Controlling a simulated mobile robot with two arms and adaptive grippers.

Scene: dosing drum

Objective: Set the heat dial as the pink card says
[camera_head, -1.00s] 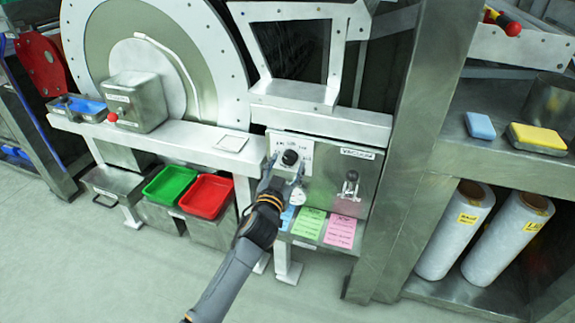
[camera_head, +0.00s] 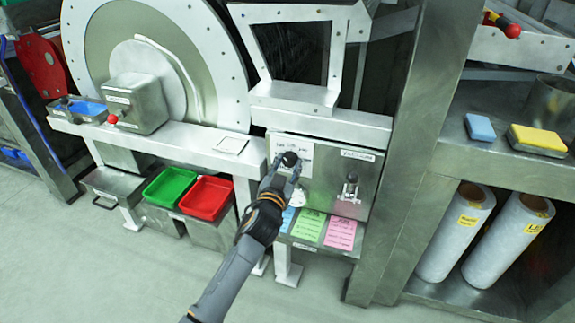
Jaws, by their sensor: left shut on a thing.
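The heat dial is a black knob (camera_head: 290,159) on a white plate (camera_head: 302,150) at the left of the grey control panel (camera_head: 325,190). My left gripper (camera_head: 287,166) reaches up from below and is shut on the knob, its fingers covering part of the knob and plate. The marks on the plate are too small to read. The pink card (camera_head: 340,233) lies on the shelf below the panel, right of a green card (camera_head: 308,226) and a partly hidden blue card (camera_head: 288,217). Its writing is too small to read. My right gripper is not in view.
A vacuum lever (camera_head: 350,188) stands on the panel right of the dial. A steel post (camera_head: 395,170) borders the panel on the right. Green (camera_head: 170,186) and red (camera_head: 206,197) trays sit lower left. The floor in front is clear.

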